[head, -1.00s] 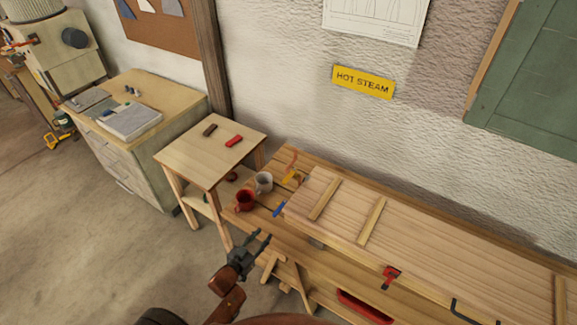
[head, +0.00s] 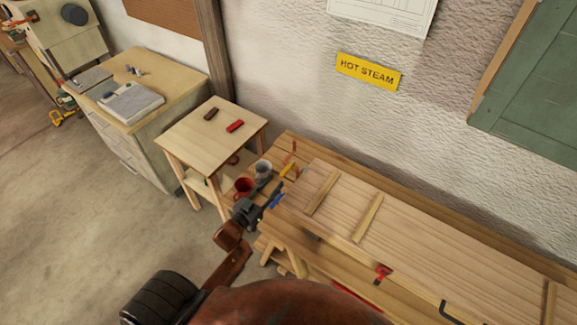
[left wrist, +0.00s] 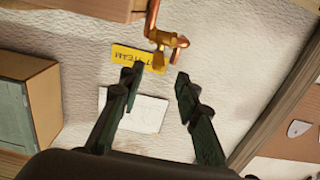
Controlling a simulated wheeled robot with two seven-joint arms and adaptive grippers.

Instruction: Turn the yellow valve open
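The yellow valve (head: 288,171) stands at the left end of the wooden bench, beside a thin copper pipe (head: 294,147). In the left wrist view the valve (left wrist: 166,40) shows larger, a brass-yellow body and handle on the copper pipe, beyond the fingertips. My left gripper (head: 271,190) is just in front of the valve and to its left, close to the mugs. In the left wrist view my left gripper (left wrist: 157,79) is open, with nothing between its fingers. The valve is apart from the fingers. My right gripper is in neither view.
A red mug (head: 243,187) and a grey mug (head: 263,168) stand close to my left gripper. A blue piece (head: 277,200) is at the bench end. A small table (head: 200,150) stands left.

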